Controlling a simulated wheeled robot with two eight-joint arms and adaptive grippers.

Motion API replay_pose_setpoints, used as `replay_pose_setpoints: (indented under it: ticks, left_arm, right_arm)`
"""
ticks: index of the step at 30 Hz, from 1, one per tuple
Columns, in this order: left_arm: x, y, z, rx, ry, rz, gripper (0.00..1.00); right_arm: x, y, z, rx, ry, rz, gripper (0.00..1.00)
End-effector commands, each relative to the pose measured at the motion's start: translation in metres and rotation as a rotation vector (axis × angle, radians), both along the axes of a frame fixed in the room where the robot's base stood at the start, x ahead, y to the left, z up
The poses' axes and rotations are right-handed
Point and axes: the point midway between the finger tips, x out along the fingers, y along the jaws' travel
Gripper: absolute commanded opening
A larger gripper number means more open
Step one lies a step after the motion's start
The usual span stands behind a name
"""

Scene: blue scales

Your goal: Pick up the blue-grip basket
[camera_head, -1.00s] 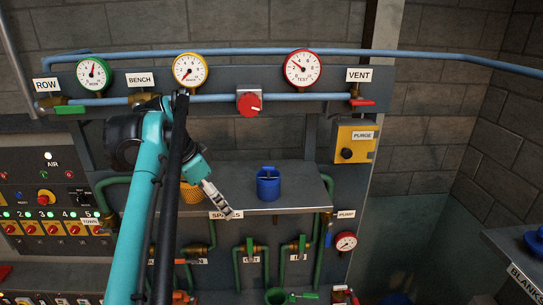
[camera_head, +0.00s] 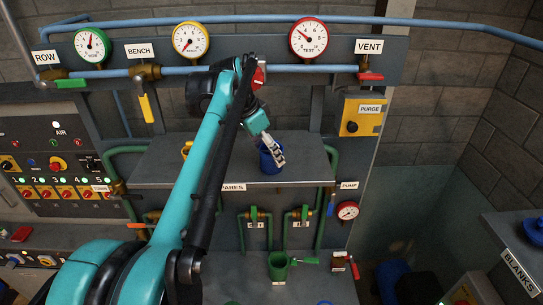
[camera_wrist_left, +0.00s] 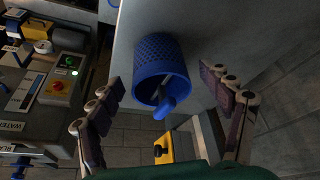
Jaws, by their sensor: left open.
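The blue basket (camera_head: 267,165) stands on the grey shelf and is partly hidden behind my left gripper (camera_head: 275,152) in the head view. In the left wrist view the blue basket (camera_wrist_left: 162,58) shows its perforated wall, with its rim and blue grip (camera_wrist_left: 172,107) towards the camera. My left gripper (camera_wrist_left: 163,85) is open, with one finger on either side of the basket in the picture. No finger visibly touches it, and I see nothing held. My right gripper is not in view.
The grey shelf (camera_head: 310,172) has free room right of the basket. A yellow object (camera_head: 186,149) is mostly hidden behind my left arm. Above are blue pipes and gauges, with a yellow purge box (camera_head: 361,116) at right.

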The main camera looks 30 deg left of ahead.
Motion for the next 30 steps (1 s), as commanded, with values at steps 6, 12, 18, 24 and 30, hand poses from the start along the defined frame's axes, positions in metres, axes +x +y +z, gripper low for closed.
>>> replay_pose_setpoints:
  ticks: [6, 12, 18, 24, 30]
  left_arm:
    - [0.010, -0.006, -0.028, 0.000, -0.001, -0.001, 0.79]
    - [0.012, -0.006, -0.033, 0.000, -0.001, 0.000, 0.79]
    - [0.011, -0.006, -0.032, 0.000, 0.000, 0.000, 0.50]
    - [0.011, -0.006, -0.032, 0.000, -0.001, -0.001, 0.23]
    - [0.011, -0.006, -0.032, 0.000, 0.000, -0.001, 0.23]
  right_arm:
    - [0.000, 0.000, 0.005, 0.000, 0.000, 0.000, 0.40]
    - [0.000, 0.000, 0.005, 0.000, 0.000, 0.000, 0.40]
    - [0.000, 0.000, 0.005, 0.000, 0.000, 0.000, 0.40]
    - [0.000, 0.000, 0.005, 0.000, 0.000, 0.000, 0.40]
    - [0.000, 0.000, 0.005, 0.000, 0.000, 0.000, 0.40]
